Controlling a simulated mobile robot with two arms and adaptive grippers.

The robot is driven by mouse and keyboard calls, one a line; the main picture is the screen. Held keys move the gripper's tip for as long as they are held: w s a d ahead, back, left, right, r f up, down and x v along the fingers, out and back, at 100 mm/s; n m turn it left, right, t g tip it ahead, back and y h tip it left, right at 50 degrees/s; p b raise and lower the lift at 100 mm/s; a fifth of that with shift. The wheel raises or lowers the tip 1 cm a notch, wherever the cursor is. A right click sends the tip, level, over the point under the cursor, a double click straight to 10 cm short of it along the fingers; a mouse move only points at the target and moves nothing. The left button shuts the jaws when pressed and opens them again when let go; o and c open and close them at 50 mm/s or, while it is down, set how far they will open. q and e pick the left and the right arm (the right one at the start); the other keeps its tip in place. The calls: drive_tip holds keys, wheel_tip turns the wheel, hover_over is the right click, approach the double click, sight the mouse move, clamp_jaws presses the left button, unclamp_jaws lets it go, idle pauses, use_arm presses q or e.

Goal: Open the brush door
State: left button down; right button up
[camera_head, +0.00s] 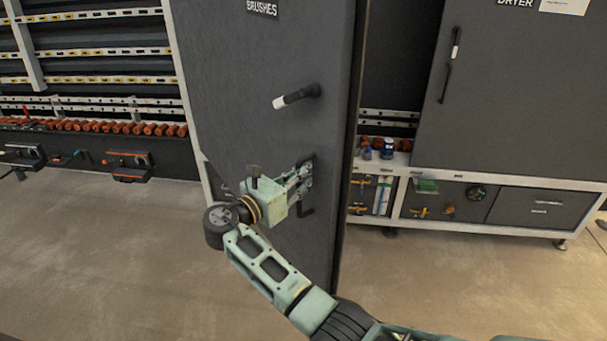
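The dark grey brush door (255,60), labelled BRUSHES, fills the middle of the view. It stands swung out toward me at an angle, with its dark edge showing on the right. A black lever handle (298,96) with a white tip is on its upper part. My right gripper (304,178) is against or just in front of the door's lower part, beside a dark fitting (307,209). Its fingers are small and overlap the fitting, so I cannot tell whether they grip it. My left gripper is not in view.
On the left are racks (85,70) and a row of orange-red parts (95,126). On the right is a closed dryer door (530,95) above a low cabinet (545,208). The floor (120,260) in front is clear.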

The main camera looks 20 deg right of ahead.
drive_tip(key=o, duration=0.5)
drive_tip(key=v, duration=0.7)
drive_tip(key=shift+s+a, duration=0.2)
drive_tip(key=shift+a, duration=0.1)
drive_tip(key=shift+c, duration=0.2)
